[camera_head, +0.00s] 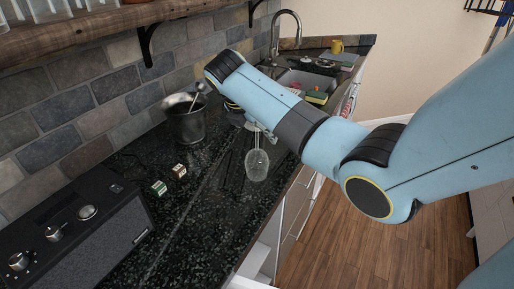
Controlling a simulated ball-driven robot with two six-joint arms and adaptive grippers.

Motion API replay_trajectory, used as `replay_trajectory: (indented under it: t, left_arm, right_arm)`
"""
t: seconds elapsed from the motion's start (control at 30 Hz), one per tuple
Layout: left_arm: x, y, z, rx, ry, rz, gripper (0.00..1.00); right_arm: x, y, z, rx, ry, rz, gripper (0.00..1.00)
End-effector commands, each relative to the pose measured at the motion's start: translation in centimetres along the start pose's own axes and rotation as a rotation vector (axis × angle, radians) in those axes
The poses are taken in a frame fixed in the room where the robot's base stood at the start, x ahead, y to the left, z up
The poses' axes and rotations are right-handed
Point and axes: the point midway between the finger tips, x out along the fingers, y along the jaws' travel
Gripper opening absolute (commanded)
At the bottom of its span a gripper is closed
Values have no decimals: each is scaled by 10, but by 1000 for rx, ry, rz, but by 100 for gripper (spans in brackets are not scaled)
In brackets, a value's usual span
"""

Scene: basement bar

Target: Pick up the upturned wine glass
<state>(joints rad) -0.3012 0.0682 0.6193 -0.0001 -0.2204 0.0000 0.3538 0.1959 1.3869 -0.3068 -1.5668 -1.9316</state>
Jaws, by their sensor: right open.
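The upturned wine glass (257,165) is clear, with its bowl low and its stem pointing up, over the dark speckled counter (205,215) near its front edge. My right arm reaches in from the right above the counter. My right gripper (262,132) is mostly hidden behind my pale blue wrist. Only small grey parts show close to the top of the glass's stem. It is open, and I cannot tell whether it touches the glass. My left gripper is out of view.
A dark metal bucket (186,120) with a utensil stands by the brick wall. Two small boxes (168,180) lie before it. A black radio-like box (75,237) fills the counter's near left. A sink (305,80) and yellow mug (337,46) are at the back.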

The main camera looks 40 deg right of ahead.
Motion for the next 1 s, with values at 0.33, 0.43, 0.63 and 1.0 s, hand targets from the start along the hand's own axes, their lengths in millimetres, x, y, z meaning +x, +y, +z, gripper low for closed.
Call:
replay_trajectory:
  t: [0.33,0.43,0.63,1.0]
  left_arm:
    - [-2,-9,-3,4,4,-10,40]
    - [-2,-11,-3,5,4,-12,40]
    - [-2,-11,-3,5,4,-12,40]
    - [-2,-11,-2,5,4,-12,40]
  right_arm:
    - [14,-1,-2,0,2,0,89]
    - [14,-1,-2,0,2,0,78]
    - [14,-1,-2,0,1,0,51]
    - [14,-1,-2,0,1,0,3]
